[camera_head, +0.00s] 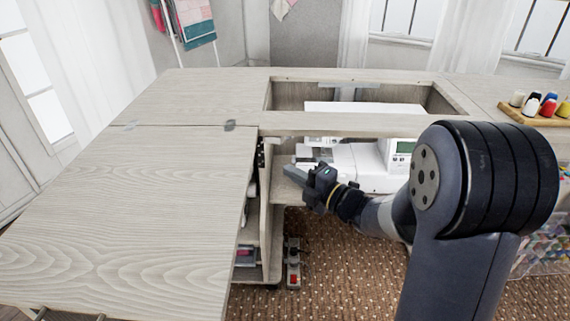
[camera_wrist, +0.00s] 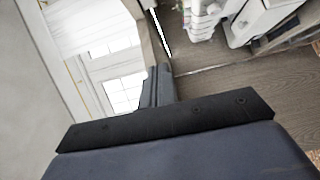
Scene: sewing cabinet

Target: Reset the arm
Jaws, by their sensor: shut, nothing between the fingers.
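My arm reaches in from the right in the head view. My gripper (camera_head: 297,178) points left, near the front opening of the sewing cabinet (camera_head: 190,95), beside the white sewing machine (camera_head: 368,163). The gripper is shut and empty. In the wrist view the shut fingers (camera_wrist: 158,85) show in the middle, with part of the white machine (camera_wrist: 262,18) at the upper right. My arm hides part of the machine and the cabinet's right side.
A wide wooden leaf (camera_head: 120,200) extends at the left. Shelves (camera_head: 247,240) stand under its right edge, with a small device (camera_head: 293,262) beside them. Thread spools on a wooden board (camera_head: 545,117) sit at the back right. Brown dotted carpet (camera_head: 345,265) is open below.

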